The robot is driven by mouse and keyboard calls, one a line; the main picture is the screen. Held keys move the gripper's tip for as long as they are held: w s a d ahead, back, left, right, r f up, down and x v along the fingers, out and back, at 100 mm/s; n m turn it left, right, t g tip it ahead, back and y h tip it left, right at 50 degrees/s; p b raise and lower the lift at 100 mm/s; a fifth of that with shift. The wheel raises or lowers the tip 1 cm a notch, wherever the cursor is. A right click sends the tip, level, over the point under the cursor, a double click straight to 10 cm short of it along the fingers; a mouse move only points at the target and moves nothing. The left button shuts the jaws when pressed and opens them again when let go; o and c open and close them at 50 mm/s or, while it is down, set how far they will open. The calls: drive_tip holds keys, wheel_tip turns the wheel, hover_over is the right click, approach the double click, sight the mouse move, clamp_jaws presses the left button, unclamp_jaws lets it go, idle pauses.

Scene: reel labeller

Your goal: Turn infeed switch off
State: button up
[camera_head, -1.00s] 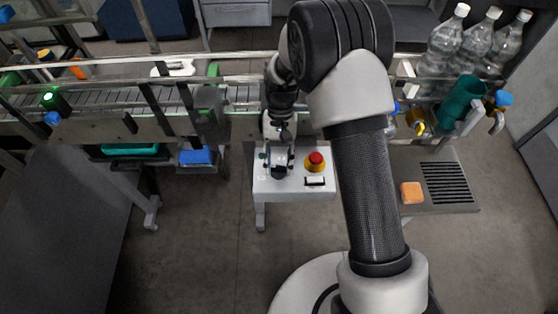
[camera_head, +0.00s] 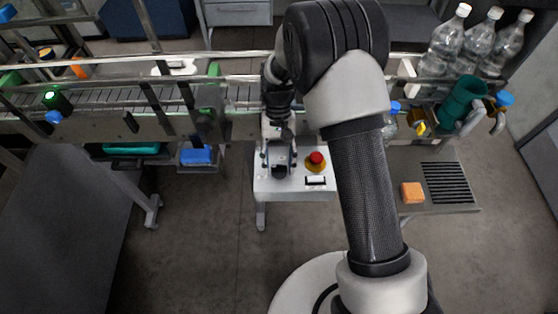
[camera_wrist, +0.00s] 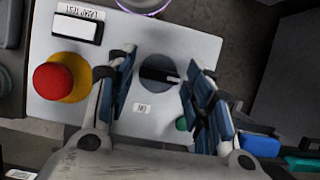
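The grey control box (camera_wrist: 70,112) carries a dark round rotary switch (camera_wrist: 147,88) with a bar-shaped knob lying nearly level in the wrist view. A small label (camera_wrist: 141,107) beside it appears upside down and seems to read "ON". I cannot tell for sure which position the knob points to. My gripper (camera_wrist: 159,66) is open, its two blue-padded fingers on either side of the knob, with visible gaps. In the head view my gripper (camera_head: 279,160) is over the left part of the box (camera_head: 262,189) and partly hides the switch.
A red mushroom button on a yellow base (camera_wrist: 55,78) and a white lamp-test button (camera_wrist: 77,27) sit left of the switch. A small green part (camera_wrist: 182,124) is near the right finger. The conveyor (camera_head: 170,97) runs behind the box; bottles (camera_head: 475,42) stand right.

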drive_tip(key=shift+o, duration=0.8)
drive_tip(key=v, duration=1.2)
